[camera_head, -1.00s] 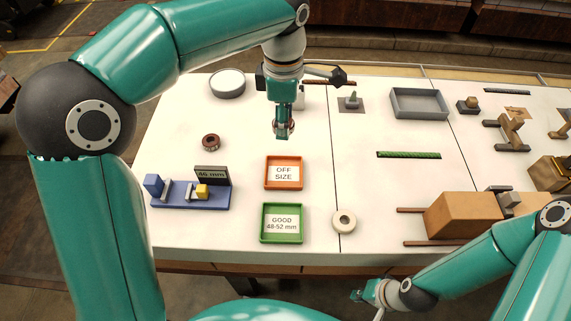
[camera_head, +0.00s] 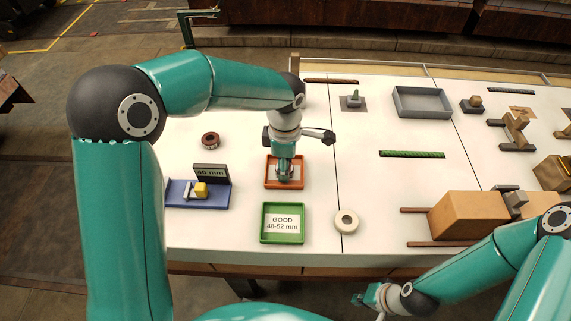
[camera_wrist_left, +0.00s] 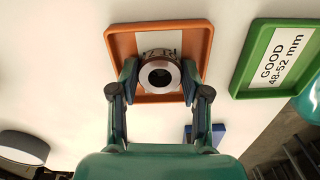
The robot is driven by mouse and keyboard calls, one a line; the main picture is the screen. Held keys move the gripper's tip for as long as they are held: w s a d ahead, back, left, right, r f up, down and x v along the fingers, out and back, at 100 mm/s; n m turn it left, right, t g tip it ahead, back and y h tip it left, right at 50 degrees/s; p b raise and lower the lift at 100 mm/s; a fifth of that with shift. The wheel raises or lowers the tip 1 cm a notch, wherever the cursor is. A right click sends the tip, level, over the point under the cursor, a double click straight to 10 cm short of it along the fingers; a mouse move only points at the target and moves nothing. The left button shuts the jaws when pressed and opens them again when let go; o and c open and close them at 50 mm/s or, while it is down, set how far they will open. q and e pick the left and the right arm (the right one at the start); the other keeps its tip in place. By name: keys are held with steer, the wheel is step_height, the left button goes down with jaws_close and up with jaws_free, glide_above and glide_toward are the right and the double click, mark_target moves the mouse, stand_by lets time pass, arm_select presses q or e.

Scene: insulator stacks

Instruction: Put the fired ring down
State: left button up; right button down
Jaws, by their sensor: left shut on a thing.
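My left gripper (camera_head: 284,177) is over the orange OFF SIZE tray (camera_head: 268,184) and shut on a ring. In the left wrist view the ring (camera_wrist_left: 147,78) is pale with a dark hole, between both fingers (camera_wrist_left: 159,80) and within the outline of the orange tray (camera_wrist_left: 111,45). The fingers hide much of the ring in the head view, and I cannot tell whether it touches the tray floor. The green GOOD 48-52 mm tray (camera_head: 265,238) is empty; it also shows in the left wrist view (camera_wrist_left: 242,75). My right gripper (camera_head: 368,297) is below the table's front edge.
A dark brown ring (camera_head: 210,139) and a cream ring (camera_head: 346,222) lie on the white table. The blue gauge (camera_head: 213,204) with a 46 mm sign stands left of the trays. A brown block (camera_head: 465,216) stands at the right.

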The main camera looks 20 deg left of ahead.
arm_select(q)
steer(key=o, duration=0.9)
steer(key=shift+f, duration=0.1)
steer(key=shift+c, duration=0.2)
step_height(320, 180, up, 12)
steer(key=p, duration=0.1)
stand_by(0.3)
